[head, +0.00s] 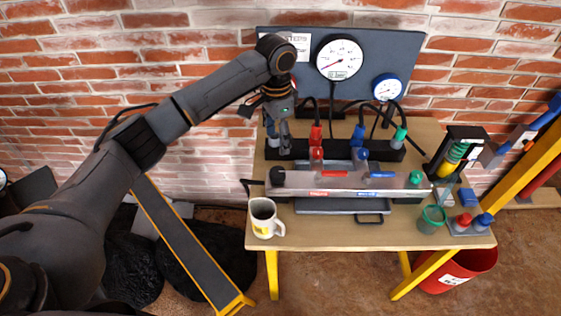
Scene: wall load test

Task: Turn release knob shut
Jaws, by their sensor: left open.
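A grey metal test pump (345,183) lies along the workbench, with a red and a blue lever on its front. It has a dark round knob (277,176) at its left end and a green knob (415,178) at its right end. No label shows which knob is the release knob. My left gripper (283,137) hangs fingers-down above the left end of the black manifold (385,154), behind and above the dark knob and apart from it. It is open, with nothing seen between its fingers. My right gripper is out of view.
A dark panel with a large gauge (339,57) and a small blue gauge (387,88) stands behind the bench. Hoses with red, blue and green fittings rise from the manifold. A mug (264,218) stands front left, a green cup (432,219) front right.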

